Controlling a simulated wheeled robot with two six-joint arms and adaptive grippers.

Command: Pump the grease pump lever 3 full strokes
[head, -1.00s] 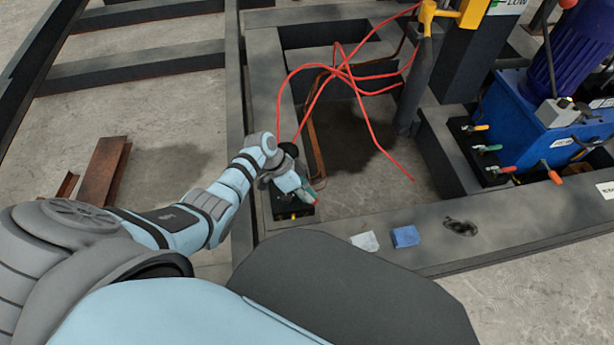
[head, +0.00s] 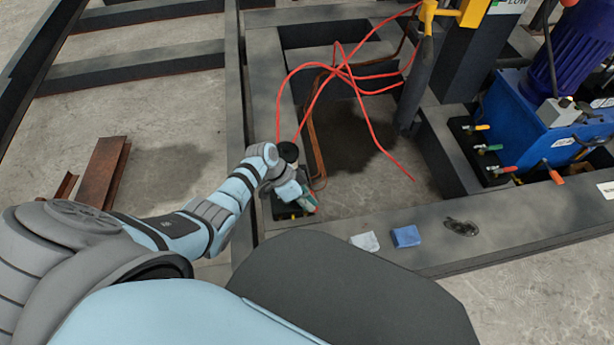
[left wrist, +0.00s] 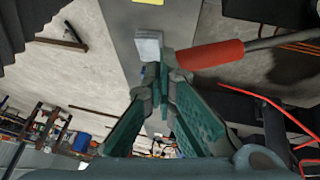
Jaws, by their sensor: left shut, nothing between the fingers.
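The grease pump shows in the head view as a dark base (head: 287,211) and a round black top (head: 288,151), on the left beam of the frame. My left arm hides much of it. My left gripper (head: 308,203) is low beside the pump. In the left wrist view the fingers of my left gripper (left wrist: 158,78) are shut and empty. The lever's red grip (left wrist: 209,54) lies just right of the fingertips, its grey rod (left wrist: 275,40) running off to the right. I cannot tell whether the fingers touch the grip. My right gripper is out of view.
Red hoses (head: 345,70) loop above the frame's opening. A blue power unit (head: 545,120) with a valve block (head: 478,150) stands at right.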

